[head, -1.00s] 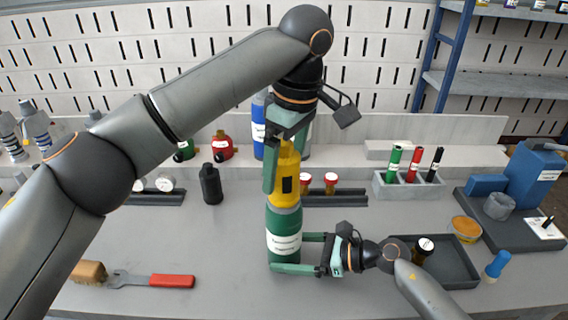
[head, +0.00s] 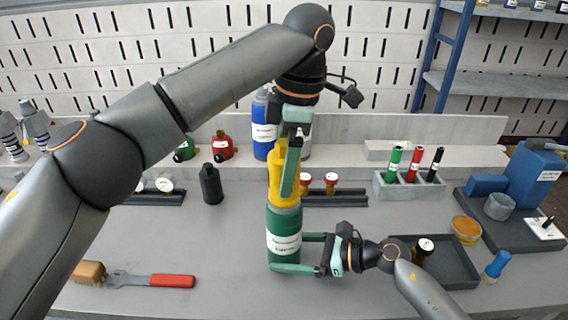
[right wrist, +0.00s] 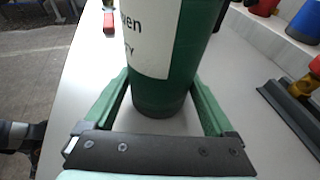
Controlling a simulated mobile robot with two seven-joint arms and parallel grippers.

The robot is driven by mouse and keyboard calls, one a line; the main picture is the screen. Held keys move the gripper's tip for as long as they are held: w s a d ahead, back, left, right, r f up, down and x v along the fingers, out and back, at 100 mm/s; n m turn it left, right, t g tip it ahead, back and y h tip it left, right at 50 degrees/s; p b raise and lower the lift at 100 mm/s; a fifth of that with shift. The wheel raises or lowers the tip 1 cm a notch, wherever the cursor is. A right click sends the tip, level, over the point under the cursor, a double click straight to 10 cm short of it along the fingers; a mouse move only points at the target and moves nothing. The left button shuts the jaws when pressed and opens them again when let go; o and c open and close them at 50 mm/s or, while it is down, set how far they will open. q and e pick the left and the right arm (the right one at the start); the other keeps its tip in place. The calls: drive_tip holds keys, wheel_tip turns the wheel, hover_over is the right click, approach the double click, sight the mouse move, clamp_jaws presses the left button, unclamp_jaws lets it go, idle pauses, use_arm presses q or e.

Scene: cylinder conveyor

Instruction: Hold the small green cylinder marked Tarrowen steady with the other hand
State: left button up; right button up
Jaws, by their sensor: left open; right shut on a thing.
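The green cylinder (head: 284,235) stands upright on the bench, with a white label and a yellow upper part (head: 276,186). The label is too small to read in the head view; in the right wrist view the cylinder (right wrist: 178,60) shows only label ends such as "en". My right gripper (head: 285,252) is shut on its lower body, with one finger on each side in the right wrist view (right wrist: 160,85). My left gripper (head: 288,182) is open and points down at the yellow part. One finger hangs in front of it; the other finger is hidden.
A black bottle (head: 211,184) and a red-handled wrench (head: 160,281) are to the left.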

use_arm(q)
drive_tip(key=n, duration=0.4)
drive_tip(key=shift+g, duration=0.3)
drive_tip(key=shift+f, duration=0.1)
drive_tip(key=shift+f, duration=1.15)
drive_tip(key=shift+c, duration=0.3)
clamp_jaws()
drive_tip(key=m, duration=0.5)
drive_tip(key=shift+m+t, duration=0.4)
